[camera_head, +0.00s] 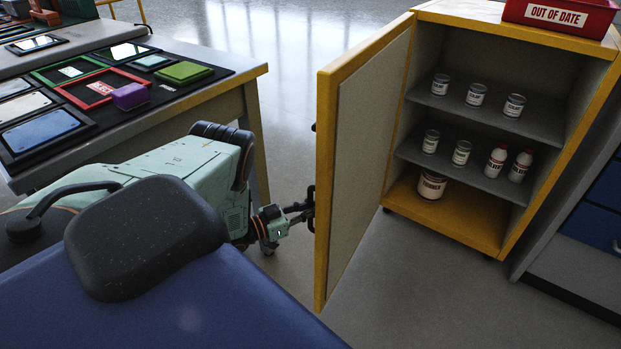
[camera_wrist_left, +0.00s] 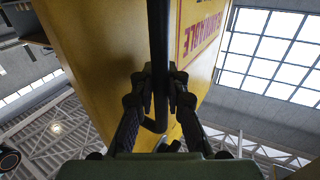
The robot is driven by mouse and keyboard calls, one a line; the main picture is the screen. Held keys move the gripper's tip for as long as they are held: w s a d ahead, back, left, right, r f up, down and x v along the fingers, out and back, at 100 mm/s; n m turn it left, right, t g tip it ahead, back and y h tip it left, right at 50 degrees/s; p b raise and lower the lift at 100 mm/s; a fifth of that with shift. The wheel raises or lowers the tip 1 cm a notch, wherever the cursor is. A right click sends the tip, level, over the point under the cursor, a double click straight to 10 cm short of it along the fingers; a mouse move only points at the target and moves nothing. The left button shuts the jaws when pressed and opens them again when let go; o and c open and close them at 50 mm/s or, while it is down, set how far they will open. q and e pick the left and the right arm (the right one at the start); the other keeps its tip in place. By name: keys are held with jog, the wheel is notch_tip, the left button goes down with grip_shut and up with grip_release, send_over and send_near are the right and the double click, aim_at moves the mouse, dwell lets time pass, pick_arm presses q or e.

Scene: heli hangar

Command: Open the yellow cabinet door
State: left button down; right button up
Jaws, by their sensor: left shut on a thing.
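The yellow cabinet (camera_head: 470,229) stands at the right in the head view. Its door (camera_head: 366,150) is swung wide open toward me, with the edge and pale inner face showing. My left gripper (camera_head: 308,205) is at the door's outer face, partly hidden by the door edge. In the left wrist view my left gripper (camera_wrist_left: 160,85) is shut on the black bar handle (camera_wrist_left: 158,40) of the yellow door (camera_wrist_left: 100,50). Red lettering shows on the door there. My right gripper is not in view.
Cans and bottles (camera_head: 497,162) stand on the cabinet shelves. A red "OUT OF DATE" bin (camera_head: 560,17) sits on top. A table (camera_head: 215,88) with trays and coloured boxes is at the left, near my left arm. Floor between table and cabinet is clear.

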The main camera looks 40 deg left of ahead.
pick_arm(q)
jog(key=shift+s+d+f, duration=0.1)
jog(key=shift+s+f, duration=0.15)
jog(key=shift+s, duration=0.1)
jog(key=c, duration=1.8)
grip_release()
jog(key=o, duration=0.4)
jog(key=shift+r, duration=0.2)
jog(key=shift+c, duration=0.2)
jog(key=shift+o, duration=0.5)
jog(key=shift+w, duration=0.15)
jog(key=v, duration=1.2)
